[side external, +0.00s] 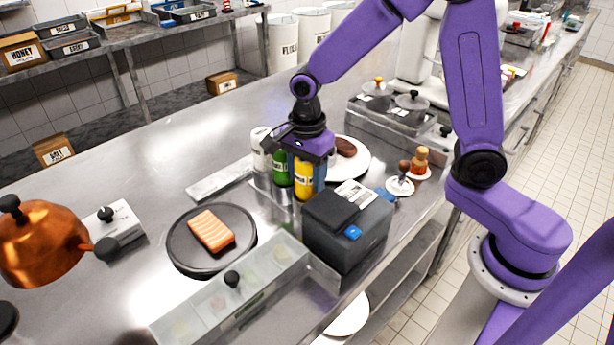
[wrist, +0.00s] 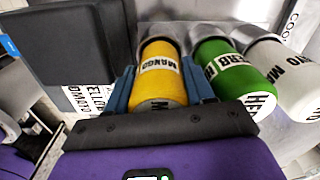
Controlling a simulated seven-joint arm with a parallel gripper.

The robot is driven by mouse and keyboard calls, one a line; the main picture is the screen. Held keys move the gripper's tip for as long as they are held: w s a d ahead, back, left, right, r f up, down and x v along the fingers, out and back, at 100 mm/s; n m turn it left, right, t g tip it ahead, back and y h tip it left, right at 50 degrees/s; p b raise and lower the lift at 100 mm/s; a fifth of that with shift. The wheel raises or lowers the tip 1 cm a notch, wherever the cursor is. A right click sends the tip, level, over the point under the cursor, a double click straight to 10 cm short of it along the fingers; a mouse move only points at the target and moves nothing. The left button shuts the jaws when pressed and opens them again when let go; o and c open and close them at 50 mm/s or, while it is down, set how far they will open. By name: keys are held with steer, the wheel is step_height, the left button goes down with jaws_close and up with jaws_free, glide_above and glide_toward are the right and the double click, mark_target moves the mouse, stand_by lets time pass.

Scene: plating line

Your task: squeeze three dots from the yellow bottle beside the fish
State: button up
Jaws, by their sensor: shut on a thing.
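The yellow bottle (side external: 304,180) stands at the right end of a row of bottles. In the wrist view the yellow bottle (wrist: 160,76) reads "MANGO" and sits in a metal holder, between the blue fingers. My gripper (wrist: 158,90) is shut on it; in the side view my gripper (side external: 306,168) is over the bottle row. The fish, an orange salmon piece with pale stripes (side external: 211,231), lies on a dark round plate (side external: 183,258) to the left of the bottles. I see no sauce dots on the plate.
A green bottle (wrist: 227,72) and a white bottle (wrist: 281,83) stand beside the yellow one. A dark box (side external: 346,237) stands close to the right. A clear-lidded tray (side external: 232,290) lies before the plate.

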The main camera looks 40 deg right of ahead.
step_height(320, 180, up, 8)
steer(key=shift+r, duration=0.2)
steer(key=shift+w+a+r, duration=0.1)
steer(key=shift+a+r, duration=0.1)
steer(key=shift+r, duration=0.15)
steer(key=w+a+f+n, duration=0.2)
steer(key=a+f+n, duration=0.1)
steer(key=a, duration=0.9)
steer(key=w+a+f+n, duration=0.1)
steer(key=a+f+n, duration=0.1)
steer(key=a, duration=1)
steer(key=shift+w+a+f+n, duration=0.35)
steer(key=shift+f+n, duration=0.05)
steer(key=shift+f, duration=0.1)
steer(key=shift+o, duration=0.2)
steer(key=c, duration=0.7)
steer(key=shift+c, duration=0.2)
